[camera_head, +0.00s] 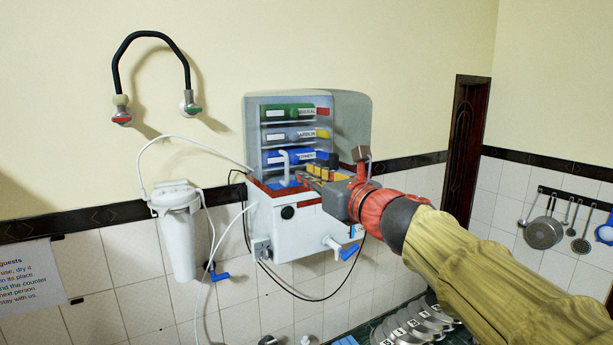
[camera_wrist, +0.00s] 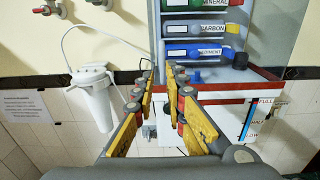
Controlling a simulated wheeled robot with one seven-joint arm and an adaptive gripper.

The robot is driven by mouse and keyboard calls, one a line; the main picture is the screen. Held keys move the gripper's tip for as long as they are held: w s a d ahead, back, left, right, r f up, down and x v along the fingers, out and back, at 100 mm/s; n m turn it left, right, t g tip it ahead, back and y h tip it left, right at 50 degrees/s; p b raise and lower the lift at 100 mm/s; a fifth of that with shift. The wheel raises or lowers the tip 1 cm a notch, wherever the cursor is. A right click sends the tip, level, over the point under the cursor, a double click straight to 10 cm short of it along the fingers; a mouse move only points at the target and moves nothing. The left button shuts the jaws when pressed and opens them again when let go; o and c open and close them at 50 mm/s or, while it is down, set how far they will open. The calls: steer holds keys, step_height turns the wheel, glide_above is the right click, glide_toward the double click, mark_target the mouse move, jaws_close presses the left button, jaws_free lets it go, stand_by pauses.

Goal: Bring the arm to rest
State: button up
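My gripper (camera_head: 312,171) is in front of the wall-mounted water purifier (camera_head: 300,225), beside its filter cartridges. In the wrist view its yellow-and-grey fingers (camera_wrist: 160,76) stand apart with a clear gap and nothing held between them. My arm reaches in from the lower right and is stretched toward the purifier. The purifier's cover is see-through. Inside are a green mineral cartridge (camera_head: 287,113), a grey carbon cartridge (camera_head: 287,135) and a blue sediment cartridge (camera_head: 283,156). My gripper hides part of the purifier's red-rimmed shelf. Contact with the purifier cannot be told.
A white filter housing (camera_head: 178,235) with hoses hangs left of the purifier. A black hose (camera_head: 150,35) is on the wall above. A blue-handled tap (camera_head: 347,250) sticks out at the purifier's lower right. Dishes (camera_head: 415,322) stand below my arm. Utensils (camera_head: 545,230) hang at right.

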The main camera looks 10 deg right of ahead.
steer(key=s+a+f+n+g+b, duration=0.1)
steer(key=s+a+f+n+g, duration=0.1)
steer(key=s+f+n, duration=0.35)
steer(key=s+a+f+n+g+b, duration=0.1)
steer(key=s+f+n+g, duration=0.15)
steer(key=f+n, duration=0.6)
steer(key=s+a+f+n+g+b, duration=0.1)
steer(key=s+a+f+n+g, duration=0.15)
steer(key=f+n, duration=0.45)
steer(key=s+d+f+n+g+h+b, duration=0.1)
steer(key=s+f+b, duration=0.5)
steer(key=f, duration=0.6)
steer(key=s+d+f+n+g+h+b, duration=0.2)
steer(key=s+d+f+n+b, duration=0.3)
steer(key=s+f, duration=0.4)
steer(key=s+d+f+n+g+h+b, duration=0.1)
steer(key=s+f+n+b, duration=0.4)
steer(key=f, duration=1.1)
steer(key=s+d+h+b, duration=0.1)
steer(key=s+d+b, duration=0.1)
steer(key=s+b, duration=0.1)
steer(key=shift+s+d+g+h+b, duration=0.2)
steer(key=shift+d+g+h+b, duration=0.1)
steer(key=shift+b, duration=0.45)
